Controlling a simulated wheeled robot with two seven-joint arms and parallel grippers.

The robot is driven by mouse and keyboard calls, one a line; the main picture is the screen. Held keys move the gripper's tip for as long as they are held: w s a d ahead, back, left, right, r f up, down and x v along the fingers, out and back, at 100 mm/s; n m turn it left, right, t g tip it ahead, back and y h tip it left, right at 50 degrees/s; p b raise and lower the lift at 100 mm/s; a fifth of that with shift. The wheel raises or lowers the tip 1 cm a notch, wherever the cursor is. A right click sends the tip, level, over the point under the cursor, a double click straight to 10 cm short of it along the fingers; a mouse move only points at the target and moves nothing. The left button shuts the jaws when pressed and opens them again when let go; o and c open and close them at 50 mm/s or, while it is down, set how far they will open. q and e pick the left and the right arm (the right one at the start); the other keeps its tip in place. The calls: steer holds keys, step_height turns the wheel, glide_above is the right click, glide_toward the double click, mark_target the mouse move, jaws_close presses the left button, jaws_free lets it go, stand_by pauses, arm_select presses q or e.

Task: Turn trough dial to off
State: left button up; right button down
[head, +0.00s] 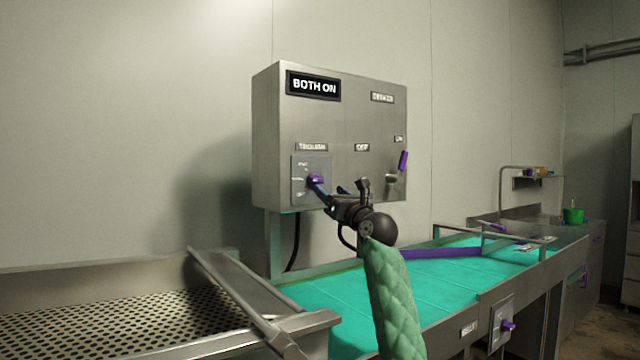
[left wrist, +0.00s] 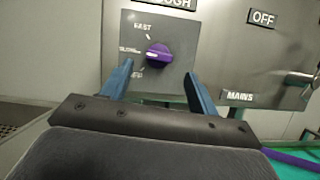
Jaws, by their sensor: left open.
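The trough dial is a purple knob (head: 316,180) on a square plate under the trough label (head: 311,147), at the lower left of the steel control box (head: 330,125). In the left wrist view the knob (left wrist: 158,55) has a pale mark pointing left, between the FAST mark above and a lower-left mark. My left gripper (head: 340,192) is at the box's lower front, just right of the dial. In the left wrist view its two blue fingers (left wrist: 158,85) stand apart on either side of the knob, short of it, with nothing between them. My right gripper is not in view.
The box display (head: 314,86) reads BOTH ON. A purple-handled mains lever (head: 403,161) is at the box's right. Below lie a teal belt trough (head: 340,298) and a perforated steel tray (head: 110,325). Another purple knob (head: 507,325) is on the trough's front.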

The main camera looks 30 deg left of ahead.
mark_target(319, 182)
arm_select(q)
steer(key=x, duration=0.4)
steer(key=shift+a+f+p, duration=0.1)
steer(key=shift+a+p, duration=0.25)
steer(key=shift+w+a+r, duration=0.2)
steer(key=shift+a+r, duration=0.1)
steer(key=shift+w+a, duration=0.1)
steer(key=shift+a, duration=0.1)
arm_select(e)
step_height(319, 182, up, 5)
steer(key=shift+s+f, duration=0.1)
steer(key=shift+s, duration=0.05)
arm_select(q)
steer(key=c, duration=1)
